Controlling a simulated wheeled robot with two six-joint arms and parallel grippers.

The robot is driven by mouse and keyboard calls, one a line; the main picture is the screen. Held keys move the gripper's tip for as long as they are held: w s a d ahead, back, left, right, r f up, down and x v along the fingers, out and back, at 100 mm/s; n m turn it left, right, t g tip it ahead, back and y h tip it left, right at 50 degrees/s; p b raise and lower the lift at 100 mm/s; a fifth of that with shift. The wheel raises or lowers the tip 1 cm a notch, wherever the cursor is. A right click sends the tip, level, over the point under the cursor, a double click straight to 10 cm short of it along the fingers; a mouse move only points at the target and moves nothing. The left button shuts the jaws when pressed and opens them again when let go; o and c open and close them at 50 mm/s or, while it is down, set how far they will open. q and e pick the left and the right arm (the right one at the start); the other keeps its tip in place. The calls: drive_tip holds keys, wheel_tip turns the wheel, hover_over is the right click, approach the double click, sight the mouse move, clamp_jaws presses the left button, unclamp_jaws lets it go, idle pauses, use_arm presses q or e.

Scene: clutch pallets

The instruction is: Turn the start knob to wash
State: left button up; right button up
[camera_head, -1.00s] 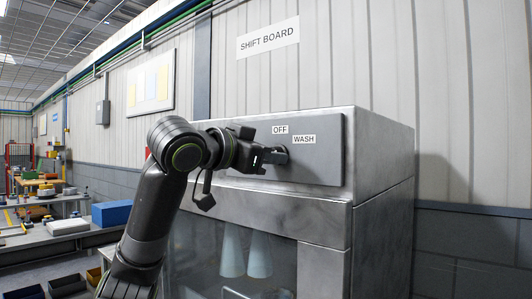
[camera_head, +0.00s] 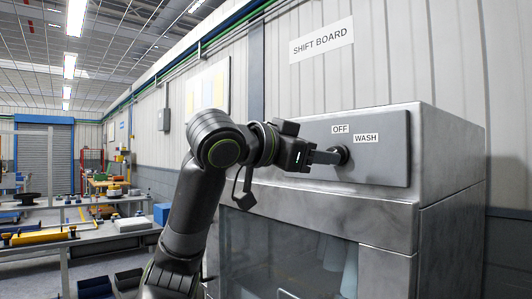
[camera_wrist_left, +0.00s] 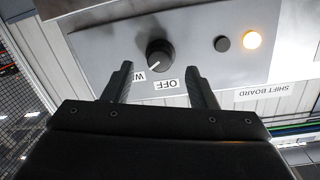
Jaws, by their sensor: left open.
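The round black start knob (camera_head: 342,154) is on the steel front panel of the washer, below the OFF label (camera_head: 340,129) and beside the WASH label (camera_head: 366,138). My left gripper (camera_head: 322,158) is close in front of it, to its left in the head view. In the left wrist view the knob (camera_wrist_left: 158,53) lies beyond and between the tips of my open, empty left gripper (camera_wrist_left: 160,72). Its white pointer line aims at the WASH label (camera_wrist_left: 139,76), partly hidden by one finger. The OFF label (camera_wrist_left: 166,85) is seen upside down. My right gripper is not in view.
A small black button (camera_wrist_left: 222,44) and a lit amber lamp (camera_wrist_left: 252,40) are on the same panel. A SHIFT BOARD sign (camera_head: 321,40) is on the wall above. The washer's glass front (camera_head: 285,240) is below the panel. Workbenches (camera_head: 110,245) stand far left.

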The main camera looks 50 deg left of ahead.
use_arm(q)
drive_tip(key=s+a+r+b, duration=0.1)
drive_tip(key=s+b, duration=0.1)
drive_tip(key=s, duration=1.1)
drive_tip(key=shift+a+b, duration=0.3)
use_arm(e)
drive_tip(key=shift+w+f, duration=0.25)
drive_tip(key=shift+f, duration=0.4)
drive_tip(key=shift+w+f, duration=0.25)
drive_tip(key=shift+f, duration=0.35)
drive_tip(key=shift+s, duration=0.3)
